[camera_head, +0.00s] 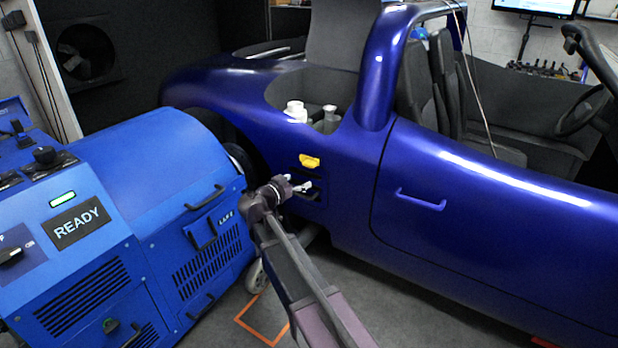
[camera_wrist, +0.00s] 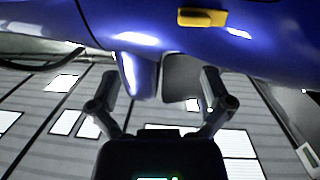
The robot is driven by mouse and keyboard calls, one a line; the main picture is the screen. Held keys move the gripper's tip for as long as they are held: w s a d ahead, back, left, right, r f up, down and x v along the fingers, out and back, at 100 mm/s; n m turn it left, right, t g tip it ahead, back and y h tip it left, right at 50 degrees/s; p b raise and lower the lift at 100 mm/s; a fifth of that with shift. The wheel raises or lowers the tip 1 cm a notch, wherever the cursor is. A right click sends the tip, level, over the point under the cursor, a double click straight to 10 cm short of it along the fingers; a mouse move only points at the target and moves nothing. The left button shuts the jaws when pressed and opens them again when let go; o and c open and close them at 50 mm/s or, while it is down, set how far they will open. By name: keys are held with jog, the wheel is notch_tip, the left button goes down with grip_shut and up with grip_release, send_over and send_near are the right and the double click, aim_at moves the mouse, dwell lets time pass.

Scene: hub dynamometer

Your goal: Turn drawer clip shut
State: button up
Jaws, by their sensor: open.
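A yellow clip (camera_head: 310,161) sits on the blue car's side, above a dark recessed panel (camera_head: 316,196). In the head view it lies roughly level, longer than it is tall. The clip also shows at the top of the wrist view (camera_wrist: 202,17), to the right of centre. My gripper (camera_head: 300,186) is just below the clip in the head view, in front of the dark panel and apart from the clip. In the wrist view my gripper (camera_wrist: 158,80) has its two fingers spread with nothing between them. Part of the panel is hidden behind my gripper.
The blue dynamometer cabinet (camera_head: 150,175) with a READY display (camera_head: 80,224) stands close on the left. The car door (camera_head: 470,230) is right of the clip. White and grey containers (camera_head: 296,111) sit in the opening above. Floor with orange marking (camera_head: 262,320) lies below.

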aim_at(307, 165)
jog(key=shift+w+a+f+t+b, duration=0.2)
jog(key=shift+a+f+t+b, duration=0.2)
jog(key=shift+a, duration=0.3)
jog(key=shift+w+a+f+t+b, duration=0.15)
jog(key=shift+w+a+t+b, duration=0.1)
jog(key=shift+a+b, duration=0.3)
jog(key=shift+w+a+f+t+b, duration=0.2)
jog(key=shift+a+f+t+b, duration=0.15)
jog(key=shift+a, duration=0.45)
jog(key=shift+r, duration=0.1)
jog(key=x, duration=1.3)
jog(key=shift+w+d, duration=0.25)
jog(key=shift+w, duration=0.05)
jog(key=c, duration=1.1)
